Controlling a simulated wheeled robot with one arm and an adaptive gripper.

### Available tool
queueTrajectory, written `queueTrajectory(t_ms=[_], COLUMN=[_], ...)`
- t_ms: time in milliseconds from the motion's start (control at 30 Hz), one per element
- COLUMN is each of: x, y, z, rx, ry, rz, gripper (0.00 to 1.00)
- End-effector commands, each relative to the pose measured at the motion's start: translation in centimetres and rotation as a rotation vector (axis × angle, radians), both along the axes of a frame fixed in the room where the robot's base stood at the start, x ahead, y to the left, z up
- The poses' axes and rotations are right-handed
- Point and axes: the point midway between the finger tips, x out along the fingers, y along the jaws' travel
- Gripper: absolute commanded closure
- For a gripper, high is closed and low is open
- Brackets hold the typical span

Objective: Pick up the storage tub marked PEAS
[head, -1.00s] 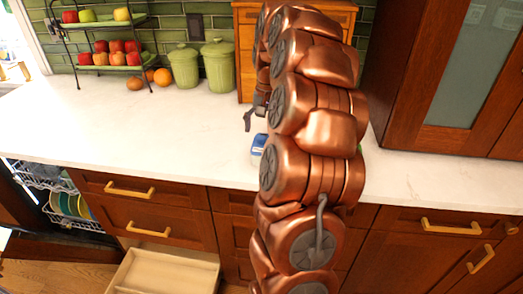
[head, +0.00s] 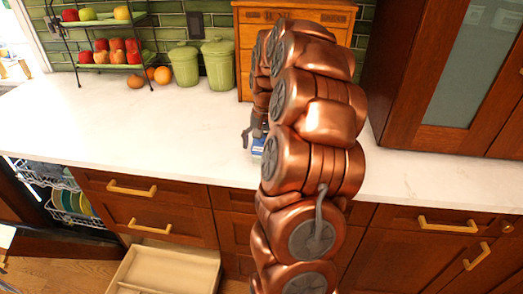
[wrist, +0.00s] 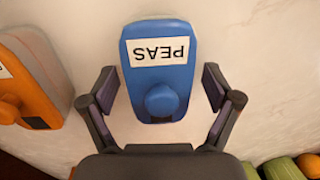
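The storage tub marked PEAS (wrist: 160,78) has a blue lid with a round knob and a white label, upside down in the wrist view. It stands on the white counter. My gripper (wrist: 162,90) is open, with one finger on each side of the tub's near end and a gap visible on both sides. In the head view a small bit of the blue tub (head: 258,146) shows beside my arm, and the rest is hidden behind it. One finger of my gripper (head: 247,137) shows at the arm's left edge.
An orange-lidded tub (wrist: 38,75) stands left of the PEAS tub in the wrist view. Green canisters (head: 201,64), a fruit rack (head: 108,58) and a wooden cabinet (head: 245,60) stand at the back. A drawer (head: 165,270) is open below. The counter's left part is clear.

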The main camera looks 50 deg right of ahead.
Motion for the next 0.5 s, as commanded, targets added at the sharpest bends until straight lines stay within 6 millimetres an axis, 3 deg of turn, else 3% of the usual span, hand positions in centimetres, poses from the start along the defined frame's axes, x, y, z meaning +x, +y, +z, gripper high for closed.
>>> queueTrajectory(t_ms=[67, 500], x=[0.01, 0.02], y=[-0.01, -0.03], z=[0.00, 0.01], rx=[0.000, 0.000], ry=[0.000, 0.000], rz=[0.000, 0.000], gripper=[0.20, 0.66])
